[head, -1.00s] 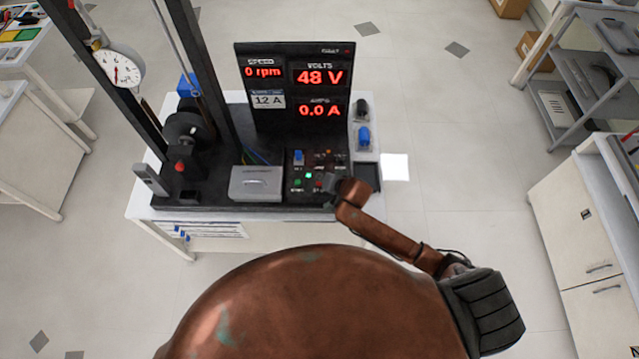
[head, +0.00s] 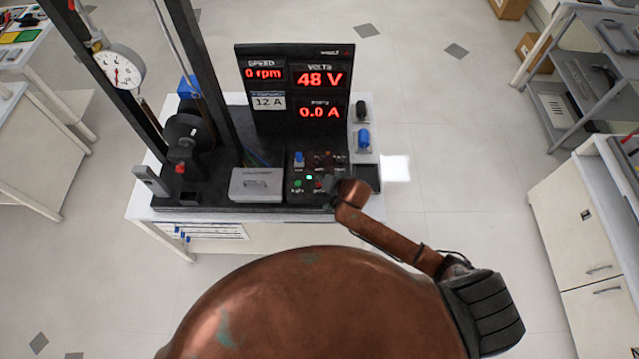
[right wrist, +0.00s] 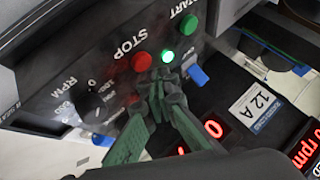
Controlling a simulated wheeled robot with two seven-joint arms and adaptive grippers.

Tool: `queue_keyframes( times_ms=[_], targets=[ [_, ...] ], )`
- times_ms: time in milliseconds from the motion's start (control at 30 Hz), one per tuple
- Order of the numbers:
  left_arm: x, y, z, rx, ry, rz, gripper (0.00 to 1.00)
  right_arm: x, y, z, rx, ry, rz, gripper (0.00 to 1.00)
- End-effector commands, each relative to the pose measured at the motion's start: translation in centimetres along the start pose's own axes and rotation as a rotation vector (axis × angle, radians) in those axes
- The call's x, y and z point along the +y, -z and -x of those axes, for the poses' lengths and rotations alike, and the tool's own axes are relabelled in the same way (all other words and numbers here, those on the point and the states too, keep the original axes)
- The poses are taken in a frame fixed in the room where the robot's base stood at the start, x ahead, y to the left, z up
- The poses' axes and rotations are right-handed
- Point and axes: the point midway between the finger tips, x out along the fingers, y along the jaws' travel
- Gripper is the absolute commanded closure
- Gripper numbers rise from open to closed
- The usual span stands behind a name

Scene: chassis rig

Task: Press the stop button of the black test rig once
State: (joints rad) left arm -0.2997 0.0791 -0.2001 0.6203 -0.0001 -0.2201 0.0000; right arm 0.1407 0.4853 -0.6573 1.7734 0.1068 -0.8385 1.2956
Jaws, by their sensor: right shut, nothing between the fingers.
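The black test rig (head: 225,197) stands on a white bench, with its control panel at the right front. The red stop button (right wrist: 142,61) sits under the word STOP in the right wrist view; it is a small red dot in the head view (head: 319,183). The green start button (right wrist: 188,24) is beyond it, and a lit green lamp (right wrist: 168,56) is beside it. My right gripper (right wrist: 160,80) is shut and empty, its green fingertips close to the stop button and lamp. I cannot tell whether they touch the panel. My left gripper is out of view.
The displays (head: 318,77) read 0 rpm, 48 V and 0.0 A. A grey box (head: 256,185) lies left of the panel. Floor to the right is free.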

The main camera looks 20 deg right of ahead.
Motion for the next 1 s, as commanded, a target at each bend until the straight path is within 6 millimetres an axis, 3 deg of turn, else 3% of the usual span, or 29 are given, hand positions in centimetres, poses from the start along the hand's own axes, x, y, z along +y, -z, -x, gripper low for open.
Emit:
queue_keyframes(
  times_ms=[1000],
  targets=[
    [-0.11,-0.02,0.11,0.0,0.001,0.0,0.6,0.48,-0.48,-0.66,0.0,0.0,0.0,1.0]
  ],
)
